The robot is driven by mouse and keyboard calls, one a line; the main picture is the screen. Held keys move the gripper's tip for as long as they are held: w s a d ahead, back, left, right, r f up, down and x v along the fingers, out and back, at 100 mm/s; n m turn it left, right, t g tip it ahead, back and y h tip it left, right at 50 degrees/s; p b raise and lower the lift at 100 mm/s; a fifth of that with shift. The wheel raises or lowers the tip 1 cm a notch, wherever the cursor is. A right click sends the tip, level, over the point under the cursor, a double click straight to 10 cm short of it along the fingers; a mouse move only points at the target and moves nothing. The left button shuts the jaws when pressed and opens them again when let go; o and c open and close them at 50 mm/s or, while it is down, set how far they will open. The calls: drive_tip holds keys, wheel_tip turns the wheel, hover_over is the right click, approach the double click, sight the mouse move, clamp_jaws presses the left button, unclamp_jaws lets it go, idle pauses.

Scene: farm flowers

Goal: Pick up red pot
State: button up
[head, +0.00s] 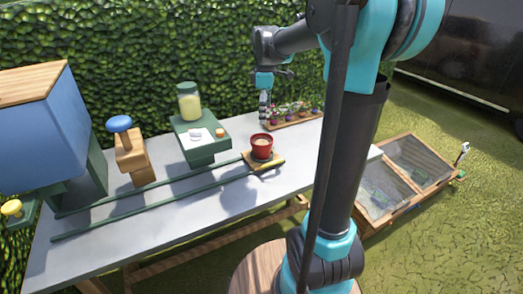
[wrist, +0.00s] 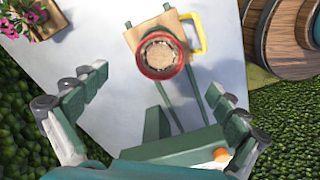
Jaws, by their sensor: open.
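The red pot (head: 262,146) stands upright on a small wooden carrier near the right part of the grey table. In the wrist view the red pot (wrist: 160,53) shows from above, with a tan filling inside its red rim. The wooden carrier (wrist: 180,22) under it has a yellow handle (wrist: 202,33) at one side. My gripper (wrist: 157,92) is open and empty, its fingers spread wide on either side of the view, with the pot beyond the fingertips. In the head view my gripper (head: 265,97) hangs above the table, behind the pot, not touching it.
A tray of flowers (head: 293,119) sits at the table's back right. A green stand (head: 203,155) with a jar (head: 189,102) is left of the pot. Two green rails (head: 160,195) run along the table (head: 225,200). A blue box (head: 45,125) stands at the left.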

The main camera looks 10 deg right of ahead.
approach(263, 140)
drive_tip(key=s+f, duration=0.2)
drive_tip(key=s, duration=0.1)
drive_tip(key=shift+s+f, duration=0.2)
drive_tip(key=shift+a+f, duration=0.2)
drive_tip(key=shift+f, duration=1.2)
drive_tip(key=shift+a+f, duration=0.15)
drive_tip(key=shift+f, duration=1.2)
drive_tip(key=c, duration=1.6)
drive_tip(key=shift+r, duration=0.1)
